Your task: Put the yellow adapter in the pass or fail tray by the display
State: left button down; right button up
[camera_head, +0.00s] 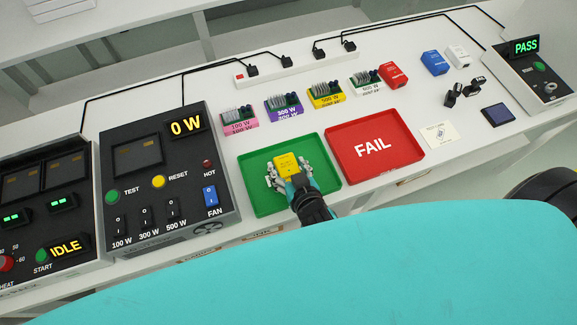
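The red tray (410,171), marked FAIL, stands right of the green one and is empty. The display (526,45) at the far right reads PASS. My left gripper is not in view.
A load panel (153,141) reading 0 W stands left of the green tray, and a panel reading IDLE (64,247) beyond it. Behind the trays are several wattage-marked boards, a red adapter (393,75), a blue adapter (434,62) and a white adapter (458,56). A power strip (290,66) lies farther back.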

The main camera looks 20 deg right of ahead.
jog(key=shift+o, duration=0.8)
jog(key=shift+r, duration=0.25)
jog(key=b+v, duration=0.1)
jog(key=v, duration=0.9)
jog(key=shift+s, duration=0.35)
jog(key=shift+s+r, duration=0.4)
jog(key=shift+s, duration=0.15)
